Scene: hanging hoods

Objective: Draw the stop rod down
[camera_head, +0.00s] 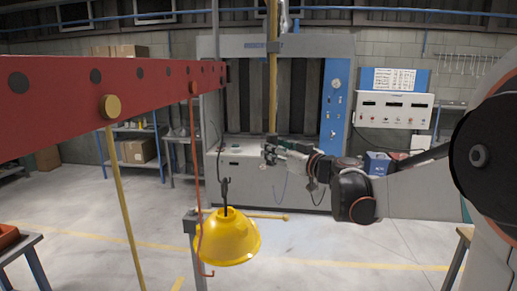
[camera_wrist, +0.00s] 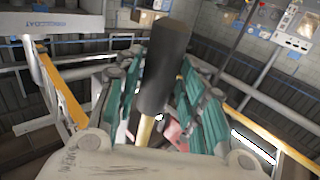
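A tall yellow-brown rod (camera_head: 272,85) hangs upright at the back, in front of the grey cabinet. My gripper (camera_head: 270,154) is at its lower end. My gripper's fingers also show there (camera_wrist: 160,75), one on each side and close to the cylinder. Whether both pads touch it cannot be told. A second yellow rod (camera_head: 125,200) hangs from a knob on the red beam at the left.
The red beam (camera_head: 80,88) crosses the upper left. A yellow hood (camera_head: 228,237) hangs below it on a dark hook, beside a red hooked rod (camera_head: 196,150) and a stand with a yellow bar (camera_head: 262,216). A white control box (camera_head: 394,111) is on the right wall. Floor is open at the centre right.

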